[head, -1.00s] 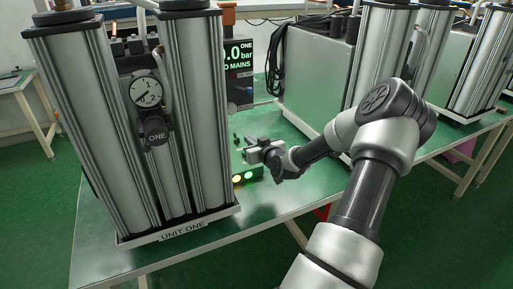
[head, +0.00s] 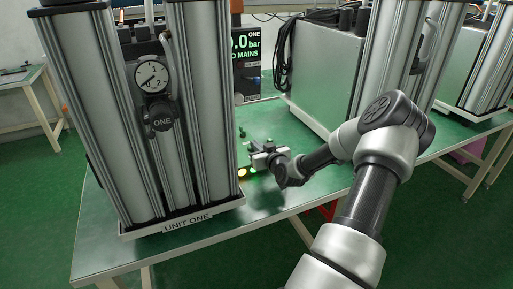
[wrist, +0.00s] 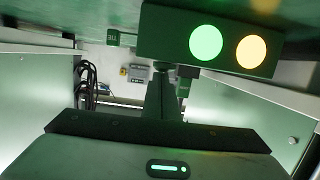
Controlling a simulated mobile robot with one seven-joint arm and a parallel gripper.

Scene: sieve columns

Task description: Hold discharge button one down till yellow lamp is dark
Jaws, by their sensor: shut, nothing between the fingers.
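In the wrist view, the lamp box (wrist: 168,42) crosses the top, with a lit green lamp (wrist: 206,42) and a lit yellow lamp (wrist: 251,51). In the head view, the yellow lamp (head: 242,173) and green lamp (head: 253,170) glow at the right foot of unit one (head: 187,223). My gripper (head: 257,154) is shut and empty, low over the table just above the lamps, and covers much of the box. In the wrist view its fingers (wrist: 163,88) point up at the box's edge. I cannot make out discharge button one, or whether the fingers touch it.
The two tall columns of unit one (head: 207,100), with a round gauge (head: 151,76), stand close left of my gripper. A display (head: 246,55) stands behind. A large grey cabinet (head: 322,80) stands behind to the right. The green table (head: 262,200) is clear in front.

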